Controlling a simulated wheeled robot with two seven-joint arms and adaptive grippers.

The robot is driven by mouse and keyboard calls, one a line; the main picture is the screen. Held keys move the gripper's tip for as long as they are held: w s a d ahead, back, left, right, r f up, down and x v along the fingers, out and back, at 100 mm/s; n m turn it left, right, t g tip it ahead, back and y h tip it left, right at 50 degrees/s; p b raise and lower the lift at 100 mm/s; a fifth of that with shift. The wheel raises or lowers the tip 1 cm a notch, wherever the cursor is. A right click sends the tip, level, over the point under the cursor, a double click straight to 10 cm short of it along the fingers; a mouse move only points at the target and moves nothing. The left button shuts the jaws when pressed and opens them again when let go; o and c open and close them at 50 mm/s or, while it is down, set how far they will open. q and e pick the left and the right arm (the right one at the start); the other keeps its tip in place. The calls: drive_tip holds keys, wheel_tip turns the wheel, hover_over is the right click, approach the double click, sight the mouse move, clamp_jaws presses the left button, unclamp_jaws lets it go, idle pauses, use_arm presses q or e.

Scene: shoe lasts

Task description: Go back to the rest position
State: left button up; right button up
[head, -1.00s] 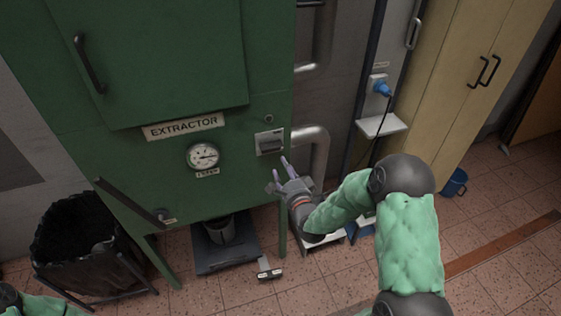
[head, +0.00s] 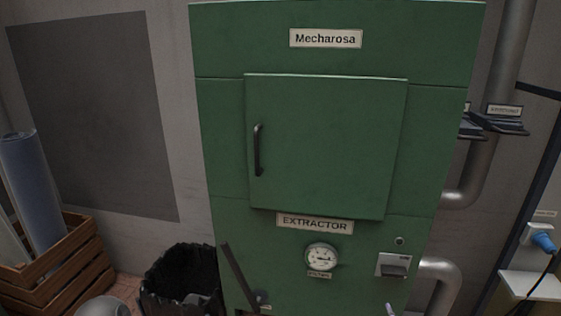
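The green extractor machine (head: 225,150) stands upright in the middle of the head view, with its large door (head: 330,150) closed. Only a pale fingertip of my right gripper (head: 390,309) shows at the bottom edge, in front of the machine below the switch box (head: 394,265). The rest of that gripper is cut off, so I cannot tell if it is open or holds anything. My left gripper is out of the picture. A grey rounded joint, apparently of my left arm, shows at the bottom left.
A black-lined waste bin (head: 180,280) stands left of the machine. A wooden crate (head: 60,265) with rolls (head: 32,185) is at the far left. Pipes (head: 480,160), a small dark shelf (head: 500,122) and a blue plug (head: 543,242) are on the right.

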drive_tip(key=s+a+f+n+g+y, duration=0.2)
drive_tip(key=s+a+f+n+g, duration=0.15)
drive_tip(key=a+f, duration=0.35)
drive_tip(key=s+a+f+n+g+y, duration=0.2)
drive_tip(key=s+a+f+n+g, duration=0.15)
drive_tip(key=a+f, duration=0.45)
drive_tip(key=s+a+f+n+g+y, duration=0.1)
drive_tip(key=s+a+f+n+g, duration=0.3)
drive_tip(key=s, duration=0.4)
drive_tip(key=s+a+f+n+g+y, duration=0.1)
drive_tip(key=s+a+f+n+g, duration=0.3)
drive_tip(key=s, duration=0.4)
wheel_tip(320, 180, down, 3)
drive_tip(key=shift+s+a+r+n+y, duration=0.1)
drive_tip(key=shift+s+a+n+y, duration=0.3)
drive_tip(key=shift+n, duration=0.2)
drive_tip(key=shift+w, duration=0.1)
